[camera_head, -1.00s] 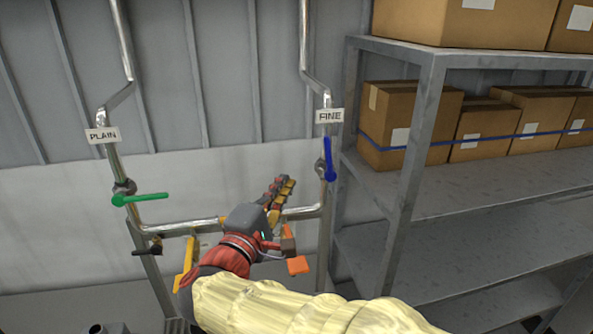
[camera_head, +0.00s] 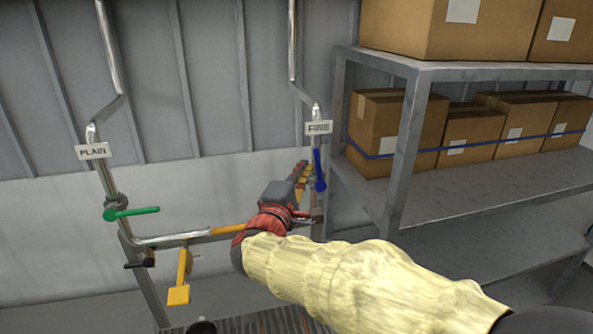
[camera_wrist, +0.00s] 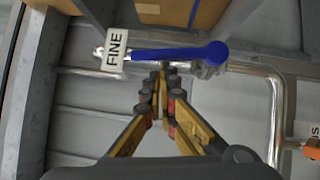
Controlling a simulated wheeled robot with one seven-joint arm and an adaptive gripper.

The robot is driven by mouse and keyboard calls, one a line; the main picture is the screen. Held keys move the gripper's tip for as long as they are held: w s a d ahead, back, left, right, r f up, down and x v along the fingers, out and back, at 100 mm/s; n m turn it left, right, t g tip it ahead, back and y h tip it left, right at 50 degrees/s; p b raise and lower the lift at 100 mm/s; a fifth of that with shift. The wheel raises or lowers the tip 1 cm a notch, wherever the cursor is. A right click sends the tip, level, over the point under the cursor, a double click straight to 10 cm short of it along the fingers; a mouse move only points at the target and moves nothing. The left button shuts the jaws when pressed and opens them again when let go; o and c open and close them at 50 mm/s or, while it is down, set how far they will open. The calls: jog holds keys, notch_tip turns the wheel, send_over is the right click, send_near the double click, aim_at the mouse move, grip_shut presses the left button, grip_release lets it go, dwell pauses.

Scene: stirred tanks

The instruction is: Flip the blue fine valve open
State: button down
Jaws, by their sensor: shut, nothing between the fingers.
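The blue fine valve handle (camera_head: 318,169) stands upright in the head view, beneath the FINE label (camera_head: 319,128). It lies along its pipe, with its round hub at the lower end. In the wrist view the blue handle (camera_wrist: 172,54) runs across the top, from the FINE tag (camera_wrist: 116,50) to the hub on the right. My gripper (camera_head: 302,165) is shut and empty, just left of the handle in the head view. In the wrist view its fingertips (camera_wrist: 161,72) point at the handle's middle, very near it. I cannot tell whether they touch.
The green handle (camera_head: 131,212) sits sideways on the PLAIN pipe at left. A yellow lever (camera_head: 181,278) hangs below the crosspipe. A metal shelf (camera_head: 402,150) with cardboard boxes (camera_head: 393,130) stands close on the right of the fine valve.

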jog(key=d+m+b, duration=0.1)
jog(key=b, duration=0.1)
jog(key=d+r+g+b, duration=0.1)
jog(key=b, duration=0.1)
jog(key=shift+w+m, duration=0.3)
jog(key=shift+m, duration=0.1)
dwell(0.5)
